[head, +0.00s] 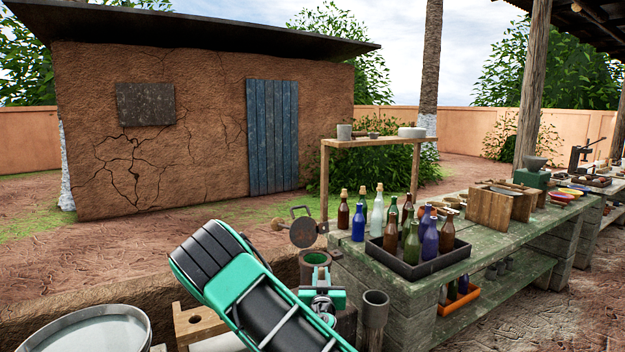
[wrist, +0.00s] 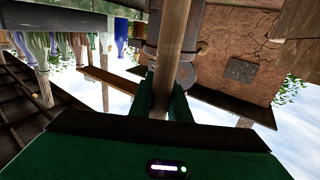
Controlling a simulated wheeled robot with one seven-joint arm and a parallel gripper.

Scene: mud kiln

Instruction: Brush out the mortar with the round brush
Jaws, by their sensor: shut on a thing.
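My gripper (head: 322,300), green, is low in the middle of the head view. In the wrist view, my gripper (wrist: 165,98) is shut on a round wooden handle (wrist: 176,35), which I take for the round brush's. The bristles are not visible. A reddish-brown, open-topped vessel with a green inside (head: 315,258), possibly the mortar, stands just behind my gripper in the head view. My gripper partly covers it. Whether the brush is inside or above it I cannot tell. The wrist view is upside down and shows a grey-brown rounded body behind the handle.
A grey tube-like pot (head: 374,312) stands close right of my gripper. Right of it is the green bench (head: 462,222) with a dark tray (head: 412,268) of bottles. A pale round basin (head: 85,330) is at lower left. A round disc with a handle (head: 303,231) rises behind the vessel.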

